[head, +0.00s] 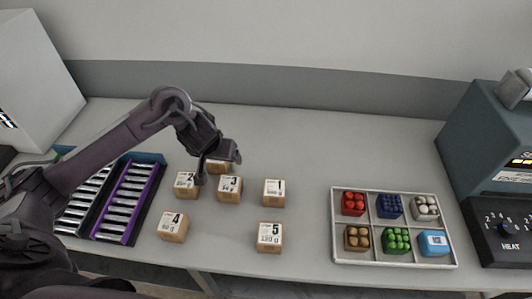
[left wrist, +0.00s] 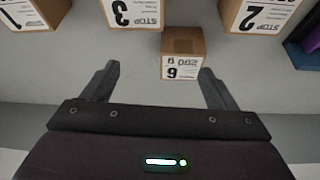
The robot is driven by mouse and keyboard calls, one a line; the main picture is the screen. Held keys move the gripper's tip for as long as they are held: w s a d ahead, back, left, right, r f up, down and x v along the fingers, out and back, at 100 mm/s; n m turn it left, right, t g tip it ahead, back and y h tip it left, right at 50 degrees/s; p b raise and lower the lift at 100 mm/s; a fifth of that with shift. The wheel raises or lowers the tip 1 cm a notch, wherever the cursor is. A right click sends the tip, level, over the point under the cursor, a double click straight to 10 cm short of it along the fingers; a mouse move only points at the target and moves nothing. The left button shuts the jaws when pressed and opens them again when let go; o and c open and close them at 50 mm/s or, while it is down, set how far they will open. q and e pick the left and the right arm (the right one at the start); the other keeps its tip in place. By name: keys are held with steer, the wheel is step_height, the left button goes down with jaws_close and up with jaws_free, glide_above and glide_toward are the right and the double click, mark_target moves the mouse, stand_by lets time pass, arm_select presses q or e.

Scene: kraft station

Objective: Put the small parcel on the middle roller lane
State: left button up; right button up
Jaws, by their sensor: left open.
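Several cardboard parcels with numbered white labels stand on the table. The smallest is parcel 6 (left wrist: 183,44), in front of my left gripper in the left wrist view and right of centre between the fingers. In the head view parcel 6 (head: 222,168) is partly hidden by my left gripper (head: 205,168). The gripper also shows in the left wrist view (left wrist: 160,70), open and empty, with the fingertips close to the parcel's near side. The roller lanes stand at the left: a purple-sided lane (head: 131,196) and a dark-sided lane (head: 86,207) beside it, partly covered by my arm.
Parcels 2 (head: 187,184), 3 (head: 229,188) and 1 (head: 274,192) stand close to parcel 6. Parcels 4 (head: 172,227) and 5 (head: 269,237) are nearer the front edge. A white divided tray (head: 334,225) of coloured goods and a dark heat machine (head: 497,222) are right.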

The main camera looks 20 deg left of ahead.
mark_target(216, 163)
arm_select(q)
steer(key=a+f, duration=0.1)
steer(key=w+a+n, duration=0.1)
steer(key=shift+w+a+f+g, duration=0.2)
steer(key=shift+a+f+g, duration=0.1)
steer(key=shift+a+f, duration=0.05)
steer(key=x, duration=0.5)
steer(key=shift+w+a, duration=0.4)
steer(key=shift+w, duration=0.05)
steer(key=shift+r+y, duration=0.1)
steer(key=shift+y, duration=0.2)
steer(key=shift+c, duration=1)
steer(key=c, duration=1)
arm_select(e)
steer(key=shift+s+d+f, duration=0.2)
steer(key=shift+s+f, duration=0.35)
steer(key=shift+s, duration=0.2)
